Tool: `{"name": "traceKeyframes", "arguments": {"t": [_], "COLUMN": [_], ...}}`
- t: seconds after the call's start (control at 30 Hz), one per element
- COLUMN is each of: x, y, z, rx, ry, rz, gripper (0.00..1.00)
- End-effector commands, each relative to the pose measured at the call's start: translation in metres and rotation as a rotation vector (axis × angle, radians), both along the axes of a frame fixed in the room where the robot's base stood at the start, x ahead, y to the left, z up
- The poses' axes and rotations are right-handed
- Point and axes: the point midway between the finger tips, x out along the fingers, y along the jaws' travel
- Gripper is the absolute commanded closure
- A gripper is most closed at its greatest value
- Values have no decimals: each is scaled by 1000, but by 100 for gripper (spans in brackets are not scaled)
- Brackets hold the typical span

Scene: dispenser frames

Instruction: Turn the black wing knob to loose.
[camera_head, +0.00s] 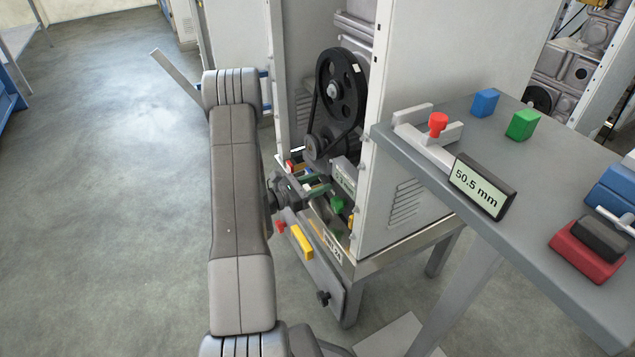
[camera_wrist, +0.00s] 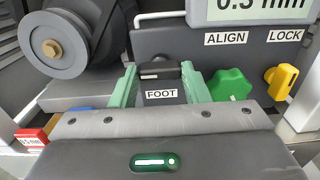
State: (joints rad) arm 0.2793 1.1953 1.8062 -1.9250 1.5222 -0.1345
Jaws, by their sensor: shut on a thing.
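In the wrist view the black wing knob (camera_wrist: 160,71) sits between the two green fingers of my gripper (camera_wrist: 161,88), above a label reading FOOT. In the head view my gripper (camera_head: 317,188) reaches into the open lower bay of the machine, and the knob cannot be made out there.
A green knob (camera_wrist: 230,85) and a yellow lever (camera_wrist: 281,81) stand close right of my fingers, under ALIGN and LOCK labels. A display (camera_wrist: 262,10) reads about 0.3 mm. A pulley (camera_wrist: 60,46) is at left. A grey table (camera_head: 520,190) stands right.

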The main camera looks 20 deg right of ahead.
Motion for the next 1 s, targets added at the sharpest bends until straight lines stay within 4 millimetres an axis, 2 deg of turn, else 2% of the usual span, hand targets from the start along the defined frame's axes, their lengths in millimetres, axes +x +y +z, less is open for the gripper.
{"name": "traceKeyframes", "arguments": {"t": [0.47, 0.5, 0.57, 0.87, 1.0], "x": [0, 0, 0, 0, 0], "y": [0, 0, 0, 1, 9], "z": [-1, -1, 0, 0, 0], "rx": [0, 0, 0, -1, 0], "ry": [15, 15, 14, 12, 13], "rz": [0, 0, 0, 1, 3], "gripper": [81, 50, 39, 36, 36]}}
